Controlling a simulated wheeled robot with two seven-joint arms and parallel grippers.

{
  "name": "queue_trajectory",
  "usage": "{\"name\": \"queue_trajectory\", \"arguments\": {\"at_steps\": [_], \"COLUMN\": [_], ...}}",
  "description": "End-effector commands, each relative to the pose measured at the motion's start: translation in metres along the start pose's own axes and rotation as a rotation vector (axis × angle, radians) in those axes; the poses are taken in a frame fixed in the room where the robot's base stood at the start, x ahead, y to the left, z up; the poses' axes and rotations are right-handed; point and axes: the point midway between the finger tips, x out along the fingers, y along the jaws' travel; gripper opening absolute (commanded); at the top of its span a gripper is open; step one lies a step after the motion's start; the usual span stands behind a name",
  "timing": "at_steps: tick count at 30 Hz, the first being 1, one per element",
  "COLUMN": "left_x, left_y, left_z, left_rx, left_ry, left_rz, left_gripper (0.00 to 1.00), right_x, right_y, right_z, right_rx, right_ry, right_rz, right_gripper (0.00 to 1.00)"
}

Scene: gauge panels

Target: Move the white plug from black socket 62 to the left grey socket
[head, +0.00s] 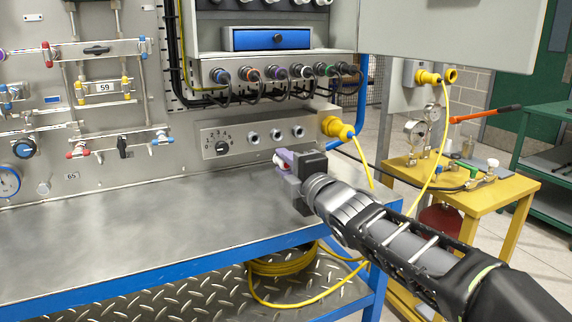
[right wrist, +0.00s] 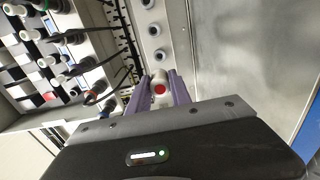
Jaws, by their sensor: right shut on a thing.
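My right gripper (head: 281,164) is shut on the white plug, in front of the grey socket box (head: 236,138) and above the bench. In the right wrist view the white plug (right wrist: 159,86), with a red end, sits between the purple fingers (right wrist: 163,92). In the head view the fingers partly hide it. The left grey socket (head: 253,138) looks empty, as do the two grey sockets to its right. The plug appears apart from them. Black sockets (head: 275,73) line the panel above, several with coloured plugs and black cables. I cannot read number 62. My left gripper is out of view.
The steel bench top (head: 130,225) is clear at the left. A yellow connector (head: 338,128) with a yellow cable sticks out at the box's right end. Black cables hang above the box. A yellow table (head: 455,190) with gauges stands at right.

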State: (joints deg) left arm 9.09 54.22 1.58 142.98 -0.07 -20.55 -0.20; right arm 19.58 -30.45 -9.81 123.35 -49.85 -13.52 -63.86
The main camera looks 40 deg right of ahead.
Motion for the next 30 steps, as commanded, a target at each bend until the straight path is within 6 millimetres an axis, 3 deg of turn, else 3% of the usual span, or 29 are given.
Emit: {"name": "queue_trajectory", "arguments": {"at_steps": [8, 30], "left_x": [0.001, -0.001], "left_y": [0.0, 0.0], "left_z": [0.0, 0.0], "left_rx": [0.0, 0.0], "left_ry": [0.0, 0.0], "left_rz": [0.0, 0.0], "left_gripper": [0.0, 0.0], "right_x": [0.01, 0.061], "right_y": [0.0, 0.001], "right_z": [0.0, 0.0], "right_rx": [-0.001, -0.001], "right_ry": [0.0, -0.001], "right_rz": [-0.001, -0.001], "right_gripper": [0.0, 0.0]}}
